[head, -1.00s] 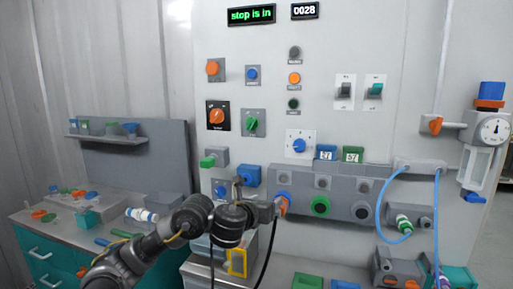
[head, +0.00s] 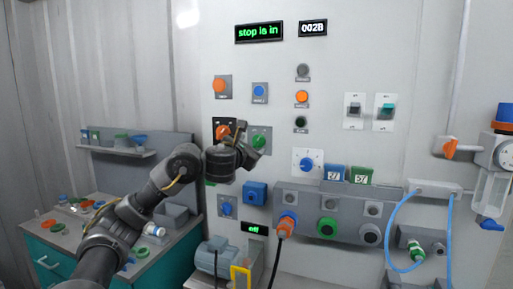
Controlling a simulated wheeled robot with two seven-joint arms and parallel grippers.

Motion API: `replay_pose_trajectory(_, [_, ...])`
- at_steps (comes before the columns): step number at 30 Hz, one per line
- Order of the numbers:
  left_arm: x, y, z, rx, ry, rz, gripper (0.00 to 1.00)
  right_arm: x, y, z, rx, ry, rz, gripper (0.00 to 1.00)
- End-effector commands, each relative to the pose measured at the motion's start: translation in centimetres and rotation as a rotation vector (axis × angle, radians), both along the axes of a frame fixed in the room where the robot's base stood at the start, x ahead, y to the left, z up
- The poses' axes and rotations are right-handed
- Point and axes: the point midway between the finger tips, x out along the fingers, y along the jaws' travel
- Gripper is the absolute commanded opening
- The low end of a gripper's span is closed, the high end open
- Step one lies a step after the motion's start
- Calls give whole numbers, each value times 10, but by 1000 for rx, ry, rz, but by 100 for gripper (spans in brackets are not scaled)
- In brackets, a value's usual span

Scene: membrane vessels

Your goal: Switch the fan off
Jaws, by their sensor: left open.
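My left gripper (head: 252,145) is open and empty. It is raised in front of the panel, at the green rotary knob (head: 261,139) and just right of the orange knob on a black plate (head: 222,131), which my arm partly covers. I cannot tell whether it touches the green knob. Two rocker switches on white plates, one dark (head: 354,109) and one teal (head: 385,112), sit further right, apart from the gripper. The labels are too small to read, so I cannot tell which control is the fan's. My right gripper is not in view.
A sign reading "stop is in" (head: 259,32) is at the top. A small display reads "off" (head: 254,228) above a grey motor (head: 212,257). An orange plug (head: 287,226) with a black cable and a blue hose (head: 391,235) stick out lower down. A bench (head: 62,240) stands left.

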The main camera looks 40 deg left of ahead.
Motion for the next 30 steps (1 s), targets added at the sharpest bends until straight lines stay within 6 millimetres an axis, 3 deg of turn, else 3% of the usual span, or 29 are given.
replay_pose_trajectory(3, [21, 6, -1, -5, 2, -2, 62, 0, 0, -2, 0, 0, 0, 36])
replay_pose_trajectory(9, [44, 13, 1, -3, 2, -2, 62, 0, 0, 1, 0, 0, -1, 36])
replay_pose_trajectory(21, [50, 16, 0, -1, 0, -2, 62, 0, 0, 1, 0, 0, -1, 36])
replay_pose_trajectory(30, [50, 16, 0, 0, 0, -2, 23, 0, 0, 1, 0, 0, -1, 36])
